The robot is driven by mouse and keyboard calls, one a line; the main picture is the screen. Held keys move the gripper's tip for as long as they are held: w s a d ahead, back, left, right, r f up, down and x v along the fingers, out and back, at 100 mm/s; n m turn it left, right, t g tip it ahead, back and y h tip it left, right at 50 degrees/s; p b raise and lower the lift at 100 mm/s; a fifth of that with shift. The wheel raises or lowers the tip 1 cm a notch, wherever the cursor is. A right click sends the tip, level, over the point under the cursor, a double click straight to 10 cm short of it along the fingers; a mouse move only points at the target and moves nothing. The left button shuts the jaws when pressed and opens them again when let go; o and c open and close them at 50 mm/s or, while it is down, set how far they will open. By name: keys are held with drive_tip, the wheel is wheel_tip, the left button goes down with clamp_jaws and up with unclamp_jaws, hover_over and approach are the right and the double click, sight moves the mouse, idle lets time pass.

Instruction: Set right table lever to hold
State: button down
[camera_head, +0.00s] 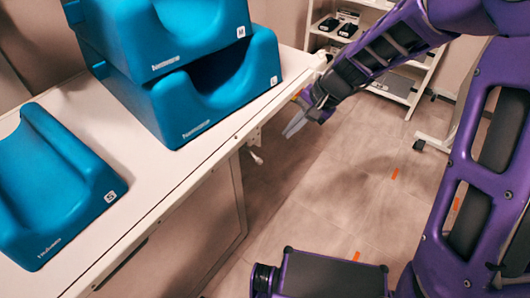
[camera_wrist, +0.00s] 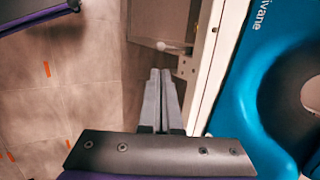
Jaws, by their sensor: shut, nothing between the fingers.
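The table lever (camera_head: 256,157) is a small pale knob on a short arm below the table's edge. In the wrist view the lever (camera_wrist: 166,47) shows above the fingertips, beside a metal bracket. I cannot read its setting, and no label shows. My gripper (camera_head: 287,134) is shut and empty, with its grey fingers pointing down beside the table edge. In the head view it is up and to the right of the lever, apart from it. In the wrist view the shut fingers (camera_wrist: 160,73) point toward the lever, with a gap between.
The white table (camera_head: 150,205) carries teal head supports: two stacked (camera_head: 200,85) and one at the left (camera_head: 50,190). A white shelf (camera_head: 400,85) with dark items stands at the back. The tiled floor right of the table is open, with orange marks.

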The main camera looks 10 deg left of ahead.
sight(260, 160)
drive_tip(key=b+x, duration=0.2)
drive_tip(key=x, duration=1.2)
drive_tip(key=shift+f, duration=0.15)
